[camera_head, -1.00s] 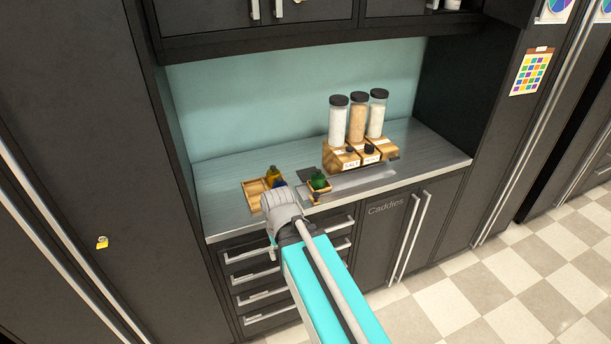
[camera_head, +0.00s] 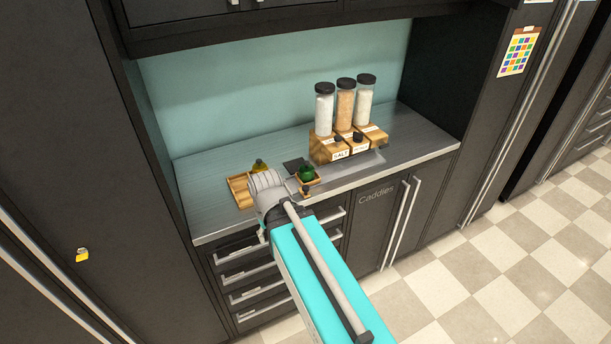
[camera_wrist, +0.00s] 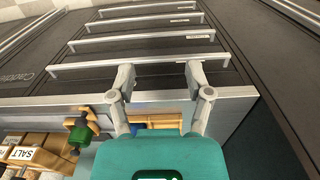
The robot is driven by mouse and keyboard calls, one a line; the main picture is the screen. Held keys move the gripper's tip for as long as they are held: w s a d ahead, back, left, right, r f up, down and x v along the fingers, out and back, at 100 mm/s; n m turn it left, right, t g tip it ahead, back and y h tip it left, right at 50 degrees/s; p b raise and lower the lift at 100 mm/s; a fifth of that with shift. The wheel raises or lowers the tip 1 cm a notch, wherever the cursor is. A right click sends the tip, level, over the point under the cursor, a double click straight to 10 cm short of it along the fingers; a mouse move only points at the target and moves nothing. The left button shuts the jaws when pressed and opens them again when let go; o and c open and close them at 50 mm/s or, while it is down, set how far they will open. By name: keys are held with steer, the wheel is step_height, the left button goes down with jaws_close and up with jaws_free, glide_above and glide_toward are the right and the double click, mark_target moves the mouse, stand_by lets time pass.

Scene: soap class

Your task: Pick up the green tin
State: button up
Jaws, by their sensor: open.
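A small dark green thing (camera_head: 306,173), likely the green tin, sits on a small wooden holder near the counter's front edge. It also shows in the wrist view as a green rounded shape (camera_wrist: 80,134), low and left of my gripper. My gripper (camera_wrist: 160,75) is open, with nothing between its fingers. In the head view its fingers are hidden by my arm, whose end is left of the green thing. A wooden tray (camera_head: 239,190) stands left of my arm's end, partly covered by it. It shows beneath the fingers in the wrist view (camera_wrist: 168,120), with a blue thing (camera_wrist: 137,127).
Three tall jars (camera_head: 345,105) stand on wooden blocks marked SALT (camera_head: 342,154) at the back right. A yellow-topped thing (camera_head: 259,165) is at the left tray. Drawer handles (camera_wrist: 135,60) lie beyond my fingers. Upper cabinets overhang the counter (camera_head: 205,165); its left back is clear.

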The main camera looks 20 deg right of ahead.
steer(key=shift+o, duration=0.9)
steer(key=shift+w, duration=0.1)
steer(key=shift+o, duration=0.6)
steer(key=shift+w+d+f+n, duration=0.2)
steer(key=shift+w+d+n, duration=0.05)
steer(key=shift+n, duration=0.05)
steer(key=n+t+h+b, duration=0.2)
steer(key=n+h+b, duration=0.75)
steer(key=n, duration=0.45)
glide_toward(303, 168)
steer(key=s+a+f, duration=0.1)
steer(key=s, duration=0.1)
steer(key=s+a+f, duration=0.1)
steer(key=s+f, duration=0.1)
steer(key=s+a+f+p, duration=0.1)
steer(key=s+a+f, duration=0.1)
steer(key=s, duration=0.1)
steer(key=shift+f, duration=0.1)
steer(key=w+n+h, duration=0.1)
steer(key=w+d+r+n+h+b, duration=0.1)
steer(key=w+n, duration=0.1)
steer(key=w+r+n+h+b, duration=0.1)
steer(key=w+n, duration=0.1)
steer(key=shift+w+d+t, duration=0.15)
steer(key=shift+w+t, duration=0.05)
steer(key=shift+t, duration=0.2)
steer(key=shift+w+d+r+n+h, duration=0.1)
steer(key=shift+w+r+n+h, duration=0.3)
steer(key=shift+n, duration=0.2)
steer(key=shift+b, duration=0.3)
